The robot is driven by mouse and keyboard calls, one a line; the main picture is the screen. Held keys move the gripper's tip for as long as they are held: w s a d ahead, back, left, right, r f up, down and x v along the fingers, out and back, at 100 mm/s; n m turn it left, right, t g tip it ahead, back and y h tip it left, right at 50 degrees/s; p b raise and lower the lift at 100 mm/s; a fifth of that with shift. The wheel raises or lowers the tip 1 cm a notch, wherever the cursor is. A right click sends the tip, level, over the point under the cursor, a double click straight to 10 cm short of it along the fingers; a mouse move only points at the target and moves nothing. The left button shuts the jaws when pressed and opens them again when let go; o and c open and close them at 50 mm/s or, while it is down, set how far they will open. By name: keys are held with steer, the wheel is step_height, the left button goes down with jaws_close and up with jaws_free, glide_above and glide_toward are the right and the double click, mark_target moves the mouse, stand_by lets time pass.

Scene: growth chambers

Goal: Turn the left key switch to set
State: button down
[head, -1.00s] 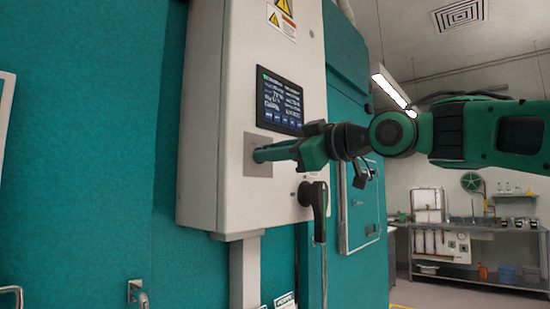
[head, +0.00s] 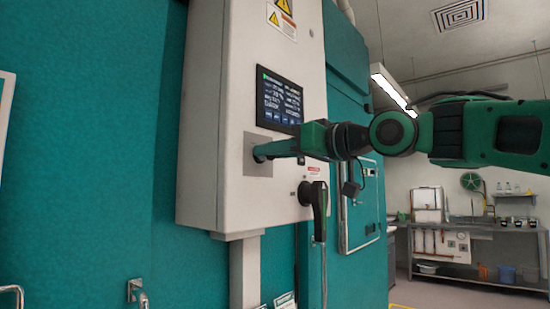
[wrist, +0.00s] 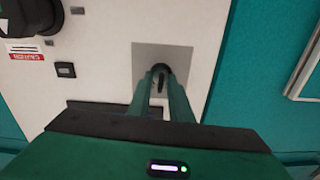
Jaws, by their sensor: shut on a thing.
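The left key switch (wrist: 161,71) is a small dark round part on a grey square plate, low on the left of the white control box. In the head view the same grey plate (head: 262,168) shows, and my gripper covers the switch. My gripper (head: 259,154) reaches in from the right, with its fingertips at the switch. In the wrist view my gripper (wrist: 161,80) has its two green fingers close around the dark key part, shut on it. The set marking cannot be read in either view.
A screen (head: 279,101) sits just above my gripper on the white box (head: 210,120). A black rotary handle (head: 313,200) sticks out to the lower right, with a red caution label (wrist: 26,52) close by. A bench with a sink stands in the right background.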

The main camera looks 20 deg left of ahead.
steer(key=m, duration=0.5)
steer(key=shift+w+d+r, duration=0.1)
steer(key=shift+w+d, duration=0.1)
steer(key=shift+w, duration=0.15)
steer(key=shift+w, duration=0.1)
stand_by(0.3)
steer(key=c, duration=1.9)
jaws_free()
steer(key=shift+c, duration=0.2)
steer(key=shift+s, duration=0.2)
steer(key=v, duration=1)
steer(key=shift+d, duration=0.3)
